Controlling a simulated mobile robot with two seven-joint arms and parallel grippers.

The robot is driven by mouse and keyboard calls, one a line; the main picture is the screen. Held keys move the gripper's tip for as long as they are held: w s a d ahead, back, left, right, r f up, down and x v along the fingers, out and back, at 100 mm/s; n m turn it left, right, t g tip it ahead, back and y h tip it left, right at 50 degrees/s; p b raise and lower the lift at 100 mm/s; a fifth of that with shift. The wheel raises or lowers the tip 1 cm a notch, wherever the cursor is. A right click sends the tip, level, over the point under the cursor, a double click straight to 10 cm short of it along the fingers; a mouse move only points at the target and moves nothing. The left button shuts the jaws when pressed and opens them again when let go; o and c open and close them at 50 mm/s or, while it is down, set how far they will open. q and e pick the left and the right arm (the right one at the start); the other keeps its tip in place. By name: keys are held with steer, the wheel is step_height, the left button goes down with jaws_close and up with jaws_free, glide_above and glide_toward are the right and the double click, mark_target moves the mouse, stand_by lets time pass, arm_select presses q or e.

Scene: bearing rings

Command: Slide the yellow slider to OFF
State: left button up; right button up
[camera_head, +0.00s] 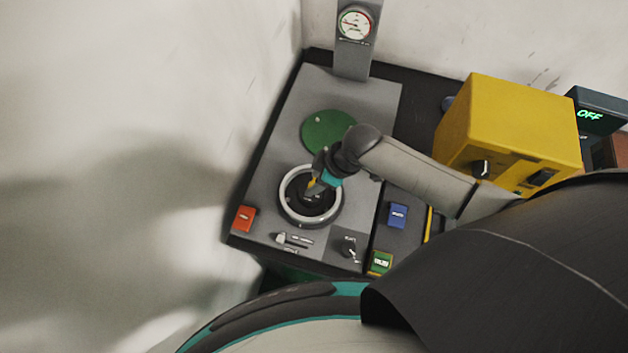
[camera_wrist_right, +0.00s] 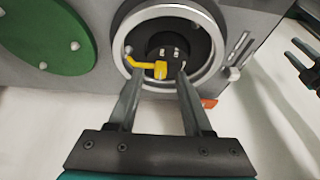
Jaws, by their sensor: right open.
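A yellow piece with a thin bent arm (camera_wrist_right: 158,69) shows inside the pale ring (camera_wrist_right: 205,75) on the grey panel; I cannot tell whether it is the yellow slider. Contact is unclear. In the head view my right gripper (camera_head: 317,181) partly covers the ring. A pale slider knob (camera_head: 281,238) sits near the panel's front edge. My left gripper (camera_wrist_right: 297,50) shows its parted fingers at the wrist view's right edge.
A green disc (camera_head: 325,131) lies behind the ring. A yellow box (camera_head: 505,125) and a display reading OFF (camera_head: 592,115) stand at right.

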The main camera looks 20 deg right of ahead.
steer(key=shift+w+a+f, duration=0.1)
steer(key=shift+a+f, duration=0.05)
steer(key=shift+f, duration=0.3)
jaws_close()
stand_by(1.2)
